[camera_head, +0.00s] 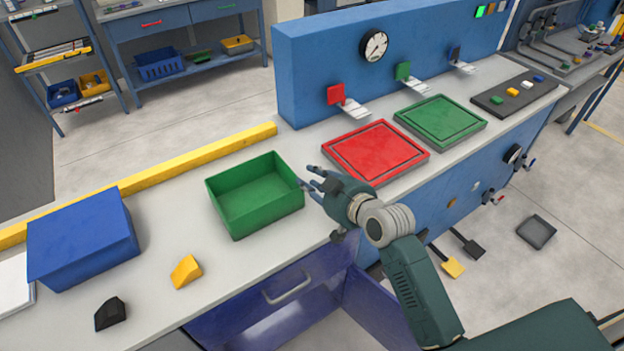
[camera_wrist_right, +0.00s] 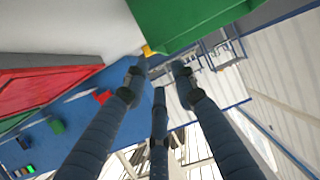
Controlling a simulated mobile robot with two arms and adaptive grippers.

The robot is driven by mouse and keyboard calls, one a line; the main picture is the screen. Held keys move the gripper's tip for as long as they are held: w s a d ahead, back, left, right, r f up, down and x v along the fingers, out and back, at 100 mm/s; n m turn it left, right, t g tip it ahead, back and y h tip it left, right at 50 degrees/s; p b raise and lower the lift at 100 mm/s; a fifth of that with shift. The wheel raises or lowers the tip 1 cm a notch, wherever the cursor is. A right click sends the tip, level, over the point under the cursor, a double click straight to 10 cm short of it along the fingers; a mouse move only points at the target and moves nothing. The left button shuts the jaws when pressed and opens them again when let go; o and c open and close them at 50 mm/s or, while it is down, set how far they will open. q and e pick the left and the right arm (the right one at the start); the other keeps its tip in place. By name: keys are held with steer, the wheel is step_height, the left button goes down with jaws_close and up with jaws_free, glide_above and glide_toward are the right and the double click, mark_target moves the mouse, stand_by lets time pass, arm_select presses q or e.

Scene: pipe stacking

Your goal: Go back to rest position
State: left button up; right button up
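My right gripper (camera_head: 313,182) is over the worktop, between the green bin (camera_head: 255,196) and the red square plate (camera_head: 375,151). Its fingers are apart with nothing between them. In the wrist view the right gripper (camera_wrist_right: 160,84) shows three dark fingers spread open and empty. The green bin (camera_wrist_right: 185,22) shows at the top there, and the red plate (camera_wrist_right: 45,85) at the left. Whether a finger touches the bin's right wall I cannot tell. My left gripper is in neither view.
A blue box (camera_head: 82,240), a yellow wedge (camera_head: 186,271) and a black piece (camera_head: 110,314) lie on the left of the worktop. A green plate (camera_head: 440,121) and a blue panel with a gauge (camera_head: 330,60) stand beyond. Below, a purple door (camera_head: 375,308) hangs open.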

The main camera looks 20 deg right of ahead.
steer(key=s+f, duration=0.1)
steer(key=s, duration=0.1)
steer(key=s+f+g, duration=0.1)
steer(key=s+f, duration=0.1)
steer(key=s+f+g, duration=0.1)
steer(key=s, duration=0.1)
steer(key=shift+s+a+f, duration=0.1)
steer(key=shift+a+f, duration=0.15)
steer(key=shift+f, duration=0.1)
steer(key=s+d+f+g+h, duration=0.1)
steer(key=s+f+g, duration=0.1)
steer(key=s, duration=0.7)
steer(key=s+d+f+m+g+h, duration=0.1)
steer(key=s+d+f+g+h, duration=0.15)
steer(key=s, duration=0.65)
steer(key=s+d+f+g+h, duration=0.1)
steer(key=s+f+g, duration=0.15)
steer(key=s, duration=0.75)
step_height(320, 180, down, 28)
steer(key=s+g, duration=0.2)
steer(key=s, duration=0.1)
steer(key=s+d+f, duration=0.3)
steer(key=s+f, duration=1.1)
steer(key=s, duration=0.1)
steer(key=shift+s+f+g, duration=0.2)
steer(key=shift+s+g, duration=0.2)
